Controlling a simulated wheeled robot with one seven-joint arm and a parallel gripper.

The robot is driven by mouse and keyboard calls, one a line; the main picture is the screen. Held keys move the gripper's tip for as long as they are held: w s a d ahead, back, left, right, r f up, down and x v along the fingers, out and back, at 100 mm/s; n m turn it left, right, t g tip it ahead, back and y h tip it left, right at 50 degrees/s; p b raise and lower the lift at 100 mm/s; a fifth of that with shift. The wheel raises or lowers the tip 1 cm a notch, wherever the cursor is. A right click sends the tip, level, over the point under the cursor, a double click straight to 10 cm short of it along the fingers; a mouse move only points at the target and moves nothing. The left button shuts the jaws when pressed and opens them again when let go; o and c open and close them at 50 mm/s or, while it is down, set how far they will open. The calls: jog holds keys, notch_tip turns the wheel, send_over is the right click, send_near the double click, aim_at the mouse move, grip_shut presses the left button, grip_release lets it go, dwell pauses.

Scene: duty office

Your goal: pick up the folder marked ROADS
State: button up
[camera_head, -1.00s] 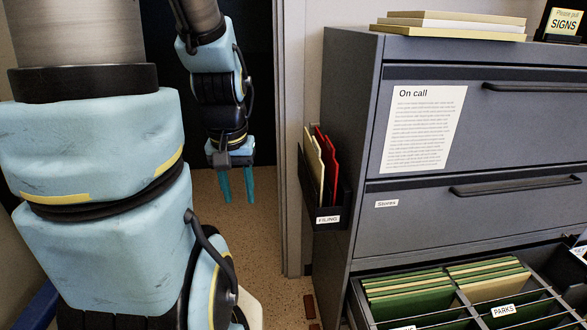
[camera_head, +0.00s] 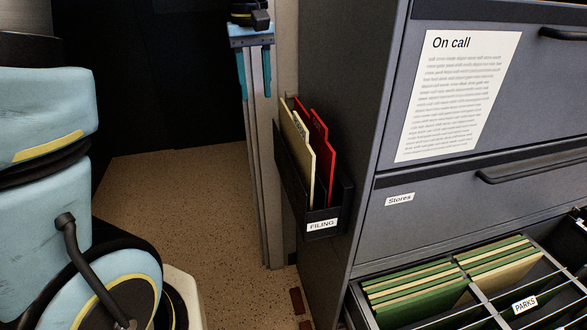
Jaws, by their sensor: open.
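A black wall pocket labelled FILING (camera_head: 321,225) hangs on the side of the grey cabinet. It holds cream folders (camera_head: 309,165) and red folders (camera_head: 329,170), standing upright. Small lettering shows on their edges, but I cannot read which is marked ROADS. Green and tan folders (camera_head: 410,290) stand in the open drawer at lower right, where a label reads PARKS (camera_head: 524,304).
The grey filing cabinet (camera_head: 470,120) fills the right, with an "On call" sheet (camera_head: 458,92) and a drawer labelled Stores (camera_head: 399,199). The open bottom drawer (camera_head: 352,310) juts forward.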

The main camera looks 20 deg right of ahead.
jog(key=r+b, duration=0.1)
jog(key=r, duration=0.1)
send_over(296, 114)
jog(key=shift+w+d+f, duration=0.1)
jog(key=shift+f, duration=0.1)
notch_tip(296, 114, down, 10)
jog(key=shift+f+p, duration=0.1)
jog(key=shift+p, duration=1.1)
grip_shut()
